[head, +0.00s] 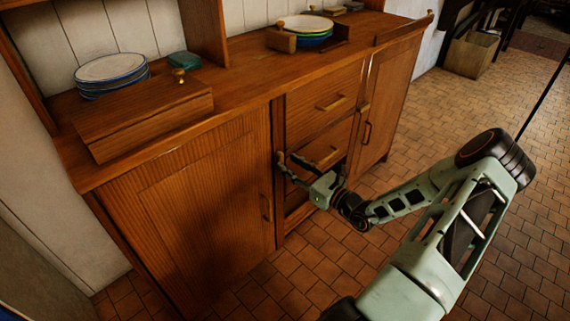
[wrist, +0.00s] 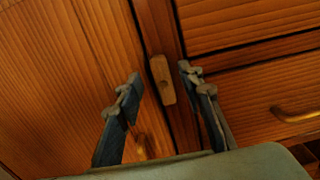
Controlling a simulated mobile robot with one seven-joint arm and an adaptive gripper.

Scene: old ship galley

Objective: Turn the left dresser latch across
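The left dresser latch (wrist: 162,80) is a small, pale wooden bar on the upright post between the left door (head: 190,210) and the drawers. It lies lengthwise along the post in the wrist view. My gripper (head: 290,159) is open at the dresser front, by the edge of the left door. In the wrist view the two fingertips (wrist: 159,78) stand apart, one on each side of the latch, with gaps to it. I cannot tell how far the tips are from the wood. In the head view the fingers largely hide the latch.
Drawers with brass handles (head: 332,103) fill the middle; a lower drawer's handle (wrist: 294,111) is right of the fingers. The right door (head: 388,95) has another latch (head: 364,108). Plates (head: 111,69) and a wooden box (head: 145,118) stand on top. The tiled floor in front is clear.

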